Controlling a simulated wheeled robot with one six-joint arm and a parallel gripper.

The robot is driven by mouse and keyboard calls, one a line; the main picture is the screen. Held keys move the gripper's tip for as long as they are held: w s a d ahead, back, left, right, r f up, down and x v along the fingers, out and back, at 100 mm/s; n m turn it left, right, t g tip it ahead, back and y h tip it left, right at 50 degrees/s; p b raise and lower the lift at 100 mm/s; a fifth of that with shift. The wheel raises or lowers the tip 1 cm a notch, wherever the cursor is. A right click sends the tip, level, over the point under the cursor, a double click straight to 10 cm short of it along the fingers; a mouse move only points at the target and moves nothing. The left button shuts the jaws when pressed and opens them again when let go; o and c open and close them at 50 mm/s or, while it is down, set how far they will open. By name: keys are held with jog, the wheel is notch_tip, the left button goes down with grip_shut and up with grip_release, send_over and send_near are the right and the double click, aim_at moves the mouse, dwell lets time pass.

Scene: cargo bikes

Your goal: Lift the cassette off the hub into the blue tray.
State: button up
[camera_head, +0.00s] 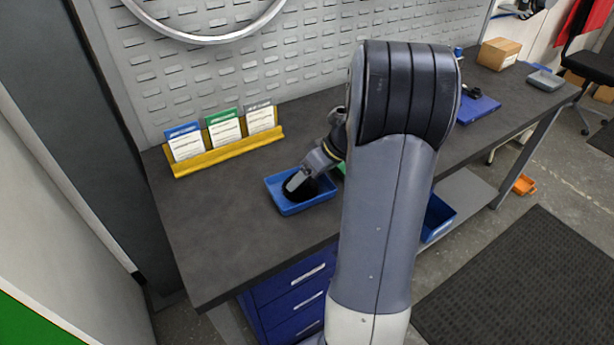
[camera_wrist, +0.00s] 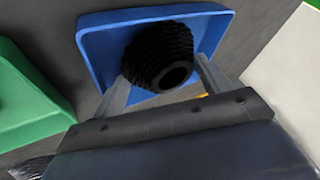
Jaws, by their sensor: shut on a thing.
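The black cassette (camera_wrist: 158,52) is a ribbed, tapering stack with a round bore, seen at the blue tray in the wrist view. My gripper (camera_wrist: 163,82) is shut on it, with one finger on each side. The blue tray (camera_wrist: 96,47) lies behind the cassette in that view. In the head view, my gripper (camera_head: 298,182) reaches down into the blue tray (camera_head: 318,201), and the dark cassette (camera_head: 303,193) shows within its rim. Whether the cassette touches the tray floor I cannot tell. The hub is not recognisable in view.
A green tray (camera_wrist: 28,105) stands beside the blue one, mostly hidden by my arm in the head view. A yellow rack (camera_head: 228,153) with cards stands at the back left. The bench top (camera_head: 215,225) is clear in front of it. A cardboard box (camera_head: 498,53) stands far right.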

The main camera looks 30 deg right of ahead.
jog(key=o, duration=1.6)
jog(key=shift+s, duration=0.1)
jog(key=shift+f, duration=0.1)
